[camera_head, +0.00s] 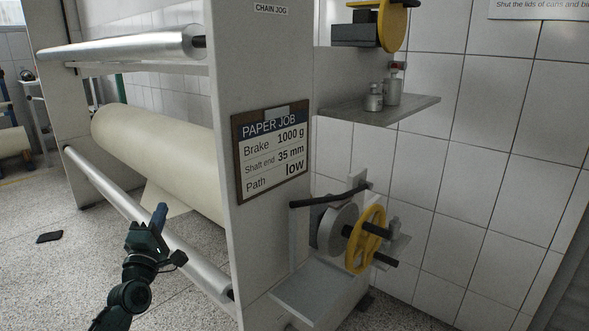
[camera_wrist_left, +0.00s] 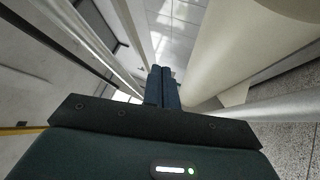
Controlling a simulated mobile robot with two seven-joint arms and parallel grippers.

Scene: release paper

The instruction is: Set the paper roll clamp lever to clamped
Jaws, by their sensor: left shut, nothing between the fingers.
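The large cream paper roll (camera_head: 165,155) lies across the machine behind the side panel, with a loose sheet end hanging below it. It also shows in the left wrist view (camera_wrist_left: 225,50). A black lever (camera_head: 330,197) with a dark grip sits on the outer side of the panel, above a grey round hub (camera_head: 338,230) and a yellow handwheel (camera_head: 366,238). I cannot tell whether this is the clamp lever, or its setting. My left gripper (camera_head: 160,214) is shut and empty, in front of the lower metal roller, left of the panel and apart from the lever. My right gripper is not in view.
A clipboard sign (camera_head: 271,156) reading "PAPER JOB" hangs on the panel. A lower metal roller (camera_head: 120,195) runs beside my left arm. A shelf (camera_head: 385,108) holds small metal weights. A grey step plate (camera_head: 308,290) juts out below the handwheel. A dark flat object (camera_head: 50,237) lies on the floor.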

